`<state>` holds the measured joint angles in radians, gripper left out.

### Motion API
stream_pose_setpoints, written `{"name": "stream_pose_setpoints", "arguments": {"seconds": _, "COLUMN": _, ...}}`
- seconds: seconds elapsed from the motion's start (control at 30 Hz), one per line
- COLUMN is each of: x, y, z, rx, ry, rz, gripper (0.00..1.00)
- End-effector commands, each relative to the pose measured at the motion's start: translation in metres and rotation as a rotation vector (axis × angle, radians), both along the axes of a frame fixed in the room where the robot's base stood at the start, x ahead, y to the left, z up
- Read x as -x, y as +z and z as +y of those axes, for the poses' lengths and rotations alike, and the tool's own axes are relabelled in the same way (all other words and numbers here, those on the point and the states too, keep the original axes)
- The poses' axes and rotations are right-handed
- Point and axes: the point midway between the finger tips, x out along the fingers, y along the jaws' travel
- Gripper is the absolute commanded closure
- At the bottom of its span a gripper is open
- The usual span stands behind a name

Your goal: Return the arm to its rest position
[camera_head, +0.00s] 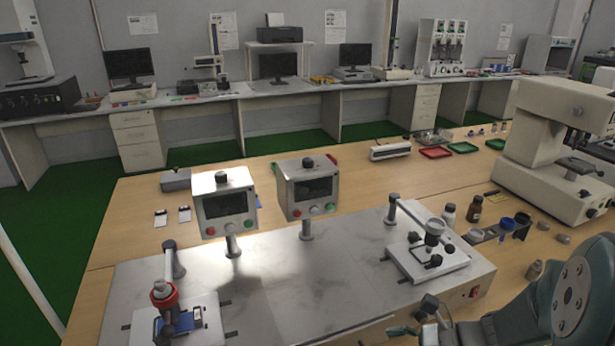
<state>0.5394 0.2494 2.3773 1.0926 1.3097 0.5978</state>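My arm (568,300) enters at the bottom right, with a large grey-green joint and a dark link reaching left. My gripper (418,320) seems to be the small dark and metallic parts at its left end, in front of the steel test bench's (330,275) near right edge. It is partly cut off by the bottom of the picture. I cannot tell whether its fingers are open or shut, and no held thing can be made out.
The bench carries two display boxes (225,203) (307,188), a right fixture (428,258) and a left fixture (178,325) with a red collar. Small bottles (474,209) and a large beige machine (560,130) stand to the right.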

Motion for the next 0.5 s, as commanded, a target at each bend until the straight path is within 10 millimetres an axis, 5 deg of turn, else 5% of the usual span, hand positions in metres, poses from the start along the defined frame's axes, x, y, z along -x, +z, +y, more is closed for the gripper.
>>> {"name": "stream_pose_setpoints", "arguments": {"seconds": 0.2, "x": 0.035, "y": 0.026, "z": 0.024, "rx": 0.32, "ry": 0.358, "rz": -0.248, "gripper": 0.21}}
{"name": "stream_pose_setpoints", "arguments": {"seconds": 0.5, "x": 0.072, "y": 0.058, "z": 0.027, "rx": 0.746, "ry": 0.829, "rz": -0.609, "gripper": 0.21}}
